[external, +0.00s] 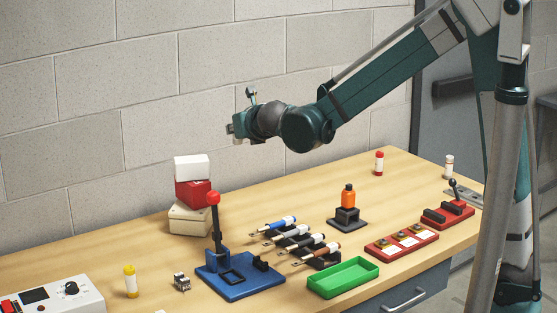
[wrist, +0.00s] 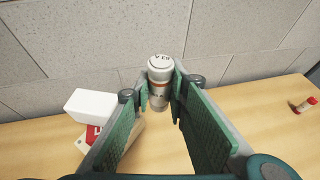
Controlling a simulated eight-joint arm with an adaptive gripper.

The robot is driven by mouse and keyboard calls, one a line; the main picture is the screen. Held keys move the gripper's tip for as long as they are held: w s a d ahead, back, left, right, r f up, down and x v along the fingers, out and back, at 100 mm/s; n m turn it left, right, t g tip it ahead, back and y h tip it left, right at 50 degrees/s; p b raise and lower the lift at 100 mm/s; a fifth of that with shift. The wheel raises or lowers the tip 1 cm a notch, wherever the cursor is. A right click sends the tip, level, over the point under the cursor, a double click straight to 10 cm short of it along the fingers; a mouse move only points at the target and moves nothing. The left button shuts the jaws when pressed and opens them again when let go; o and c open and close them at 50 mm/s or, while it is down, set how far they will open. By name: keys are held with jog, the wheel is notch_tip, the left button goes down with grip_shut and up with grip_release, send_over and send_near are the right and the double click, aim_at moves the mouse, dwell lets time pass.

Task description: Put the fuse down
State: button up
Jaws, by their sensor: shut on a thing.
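My gripper (wrist: 159,97) is shut on the fuse (wrist: 160,72), a white cylinder with an orange band and a top that seems to read "63 A". The fuse sits between the two green-padded fingertips in the wrist view, its lower part partly hidden by them. In the external view my gripper (external: 236,128) is high above the back of the wooden table (external: 130,243), near the wall. The fuse is too small there to make out clearly.
White and red boxes (external: 192,195) are stacked at the back left. A blue press (external: 240,280) with a red-knobbed lever, a tool rack (external: 322,259), a green tray (external: 343,279) and a red block with dials (external: 402,243) stand in front. A red-capped cylinder (external: 379,163) stands on clear tabletop.

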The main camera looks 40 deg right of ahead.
jog(key=s+a+r+n+g+y, duration=0.1)
jog(key=s+a+n+y, duration=0.3)
jog(key=a, duration=1.3)
jog(key=s+a+r+n+y, duration=0.25)
jog(key=s+a, duration=0.35)
jog(key=a, duration=1)
jog(key=s+a+r+n+g+y, duration=0.1)
jog(key=s+a+n+y, duration=0.3)
jog(key=a, duration=1.3)
notch_tip(320, 180, down, 19)
jog(key=s+m, duration=0.1)
jog(key=shift+d+r+p, duration=0.15)
jog(key=shift+r+p, duration=0.05)
jog(key=shift+p, duration=0.1)
jog(key=shift+s, duration=0.1)
jog(key=shift+f+b, duration=0.7)
jog(key=shift+f, duration=2.4)
jog(key=shift+f+b, duration=0.45)
jog(key=shift+f, duration=1.45)
jog(key=shift+f, duration=0.15)
